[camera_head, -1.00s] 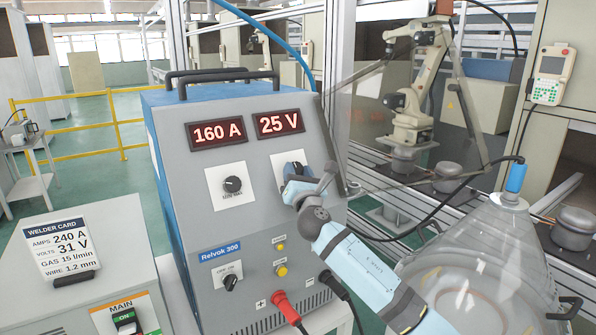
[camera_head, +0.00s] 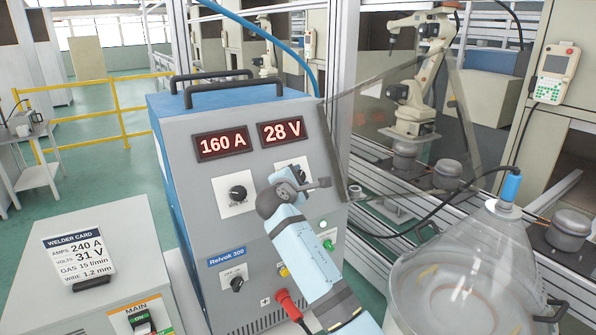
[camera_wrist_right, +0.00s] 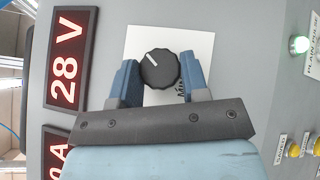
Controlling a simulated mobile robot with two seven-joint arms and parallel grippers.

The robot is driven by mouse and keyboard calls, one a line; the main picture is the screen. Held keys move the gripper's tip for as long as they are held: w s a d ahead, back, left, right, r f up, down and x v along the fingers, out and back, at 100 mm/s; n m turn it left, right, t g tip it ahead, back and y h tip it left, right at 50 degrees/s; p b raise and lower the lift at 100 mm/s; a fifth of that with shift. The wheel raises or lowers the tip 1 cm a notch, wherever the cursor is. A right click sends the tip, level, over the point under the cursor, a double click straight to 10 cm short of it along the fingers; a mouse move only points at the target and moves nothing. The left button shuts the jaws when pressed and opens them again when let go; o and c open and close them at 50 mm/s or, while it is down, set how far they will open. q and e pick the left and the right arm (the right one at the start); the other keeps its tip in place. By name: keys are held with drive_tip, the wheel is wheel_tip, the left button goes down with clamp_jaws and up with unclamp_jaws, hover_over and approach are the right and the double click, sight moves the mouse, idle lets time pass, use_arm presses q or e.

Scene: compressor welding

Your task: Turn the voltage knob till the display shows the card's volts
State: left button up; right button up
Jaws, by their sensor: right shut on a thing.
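The welder (camera_head: 190,215) is a grey and blue box. Its voltage display (camera_head: 283,131) reads 28 V, and the right wrist view shows the same display (camera_wrist_right: 67,58) sideways. The voltage knob (camera_wrist_right: 159,69) is black and round with a white pointer line, on a white plate. My right gripper (camera_wrist_right: 159,75) is shut on it, with one blue finger on each side. In the head view my right gripper (camera_head: 296,178) hides most of that knob. The welder card (camera_head: 78,257) reads 240 A, 31 V, gas 15 l/min and wire 1.2 mm. My left gripper is not in view.
The amps display (camera_head: 222,143) reads 160 A, above its own knob (camera_head: 237,192). A red cable plug (camera_head: 287,299) sits low on the front. A clear dome (camera_head: 455,265) stands at the right. A tinted panel (camera_head: 385,130) stands behind the arm.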

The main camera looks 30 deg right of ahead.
drive_tip(key=shift+a+r+m+g+p, duration=0.1)
drive_tip(key=shift+r+m+g+p, duration=0.25)
drive_tip(key=shift+m+g+p, duration=0.45)
drive_tip(key=shift+w+m+g+y+p, duration=0.1)
drive_tip(key=shift+m+g+y+p, duration=0.25)
drive_tip(key=shift+m+g, duration=0.5)
drive_tip(key=shift+m+g+y, duration=0.25)
drive_tip(key=shift+m+g, duration=0.1)
drive_tip(key=shift+w+m+g+y, duration=0.1)
drive_tip(key=shift+m+g+y, duration=0.5)
drive_tip(key=shift+m+g, duration=0.35)
drive_tip(key=shift+r+m+g+y, duration=0.1)
drive_tip(key=shift+m+g+y, duration=0.45)
drive_tip(key=shift+m+y, duration=0.35)
drive_tip(key=shift+w+d+m+g+y, duration=0.1)
drive_tip(key=shift+d+m+g+y, duration=0.1)
drive_tip(key=shift+m+g+y, duration=0.45)
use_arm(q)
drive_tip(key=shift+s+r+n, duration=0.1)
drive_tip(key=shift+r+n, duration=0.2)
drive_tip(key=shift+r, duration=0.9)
use_arm(e)
drive_tip(key=shift+m+y, duration=0.45)
drive_tip(key=shift+m, duration=0.15)
drive_tip(key=shift+d+g, duration=0.1)
drive_tip(key=shift+g, duration=0.15)
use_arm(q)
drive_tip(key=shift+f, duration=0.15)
